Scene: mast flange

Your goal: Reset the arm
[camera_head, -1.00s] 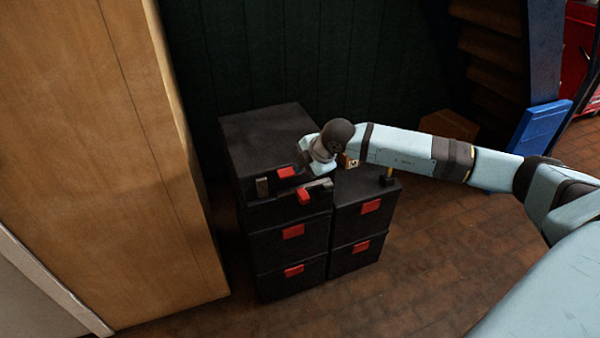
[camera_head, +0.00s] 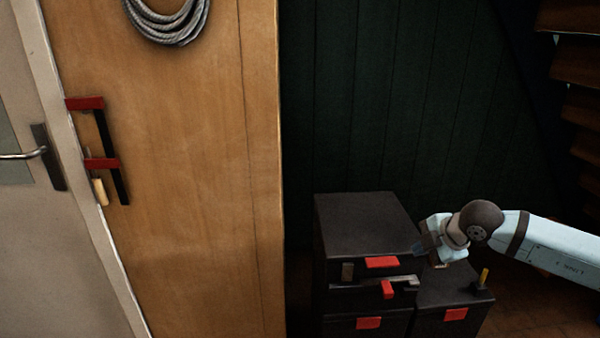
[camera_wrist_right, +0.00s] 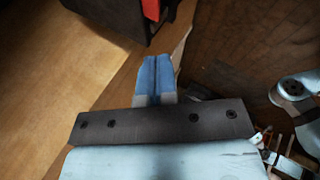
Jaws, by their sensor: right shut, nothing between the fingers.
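My right arm (camera_head: 555,255) comes in from the right in the head view. Its gripper (camera_head: 419,249) is beside the front right corner of the top black box (camera_head: 365,225). In the right wrist view, its two blue fingers (camera_wrist_right: 155,72) are together, with nothing between them. My left gripper is in neither view.
Black boxes with red latches (camera_head: 368,322) are stacked below and beside the top one. A small yellow-handled thing (camera_head: 484,276) stands on the lower right stack. A wooden cabinet (camera_head: 190,210) with a coiled cable (camera_head: 165,25) and a door (camera_head: 45,240) are left.

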